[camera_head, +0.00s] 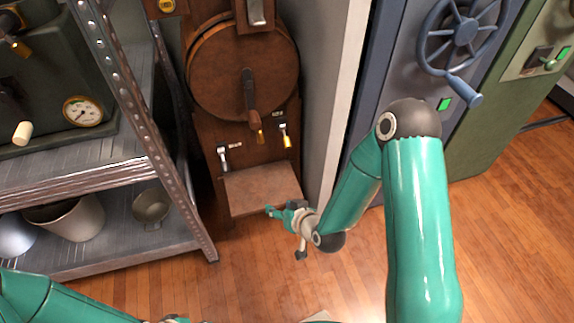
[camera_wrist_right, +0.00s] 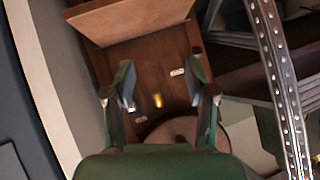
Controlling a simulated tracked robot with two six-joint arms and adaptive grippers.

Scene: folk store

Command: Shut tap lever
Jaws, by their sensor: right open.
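Two small fixtures with levers stick out of the brown wooden cabinet's front in the head view. The left lever (camera_head: 223,157) is pale and hangs down. The right lever (camera_head: 285,137) has a yellow end and also hangs down. I cannot tell which is the tap lever. My right gripper (camera_head: 284,233) is open and empty, below both levers, near the front of the cabinet's board. In the right wrist view, the open fingers (camera_wrist_right: 160,75) frame the cabinet front, with a small yellow part (camera_wrist_right: 157,100) between them, apart from both.
A brown board (camera_head: 262,190) juts out below the levers. A round wooden drum with a crank (camera_head: 250,95) is above. A metal shelf (camera_head: 110,255) with pots stands left. A grey-blue cabinet with a handwheel (camera_head: 465,32) stands right. The wooden floor (camera_head: 250,285) in front is clear.

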